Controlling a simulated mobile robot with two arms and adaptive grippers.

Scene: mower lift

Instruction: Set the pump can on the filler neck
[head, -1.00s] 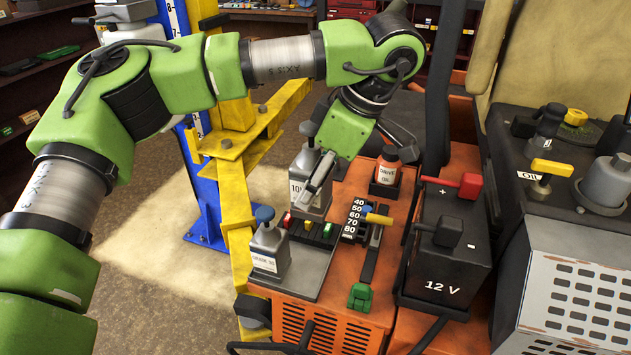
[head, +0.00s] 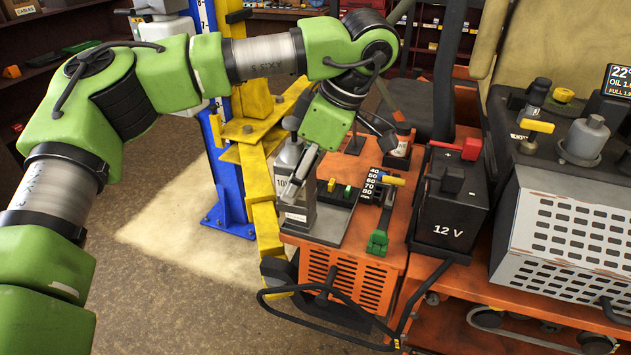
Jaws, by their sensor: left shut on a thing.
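My left gripper (head: 299,178) is shut on a grey can (head: 283,182) with a white label starting "10" and a black knob on top. The gripper hides part of this can. Behind and below it, a second can (head: 295,217) shows a white label on the tray; its top is hidden. On the engine at the right, a black upright stub (head: 536,92) stands beside a loose-looking yellow cap (head: 563,95); I cannot tell for sure that the stub is the filler neck. A yellow handle (head: 537,126) sits by the OIL label. My right gripper is not in view.
A black 12 V battery (head: 448,205) with a red terminal stands between the cans and the engine. A bottle (head: 402,142) stands behind the lever slot (head: 384,210). A grey cylinder (head: 588,138) rises from the engine. A yellow lift arm (head: 262,205) is at the left.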

